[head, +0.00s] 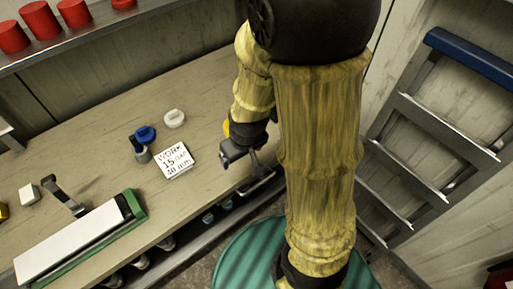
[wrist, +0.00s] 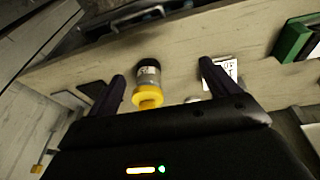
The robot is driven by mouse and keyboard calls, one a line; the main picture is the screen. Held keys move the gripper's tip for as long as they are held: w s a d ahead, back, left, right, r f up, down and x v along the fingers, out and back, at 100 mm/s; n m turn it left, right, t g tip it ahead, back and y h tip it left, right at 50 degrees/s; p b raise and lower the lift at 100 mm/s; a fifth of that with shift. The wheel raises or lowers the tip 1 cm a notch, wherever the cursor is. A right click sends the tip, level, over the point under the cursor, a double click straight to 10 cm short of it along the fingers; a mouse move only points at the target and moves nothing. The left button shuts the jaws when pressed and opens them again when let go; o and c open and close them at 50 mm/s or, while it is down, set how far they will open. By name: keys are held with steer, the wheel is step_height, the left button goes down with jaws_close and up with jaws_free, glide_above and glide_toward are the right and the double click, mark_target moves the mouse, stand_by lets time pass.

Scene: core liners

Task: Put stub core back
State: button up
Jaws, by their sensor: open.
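A short grey cylinder with a yellow cap (wrist: 148,84) shows in the wrist view, on the pale bench between my finger lines. I cannot tell for sure that it is the stub core. In the head view only a bit of yellow (head: 227,128) shows beside my wrist, mostly hidden by my arm. My gripper (head: 250,165) is over the bench's front right part. In the wrist view my gripper (wrist: 162,70) is open, its two dark fingers apart with nothing held. A small grey cylinder (head: 142,155) lies by a blue cap (head: 146,133) farther left.
A written card (head: 175,160) and a white cap (head: 174,118) lie on the bench (head: 90,160). A long white and green tray (head: 80,240) is at front left, near a metal bracket (head: 65,196). Red cylinders (head: 42,22) stand on a shelf. A green drum (head: 240,265) and metal rack (head: 440,115) are right.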

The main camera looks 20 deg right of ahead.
steer(key=s+d+r+m, duration=0.2)
steer(key=s+r, duration=0.1)
steer(key=r, duration=0.2)
steer(key=shift+s+d+m+g, duration=0.25)
steer(key=shift+d+m+g, duration=0.05)
steer(key=shift+d+m, duration=0.1)
stand_by(0.7)
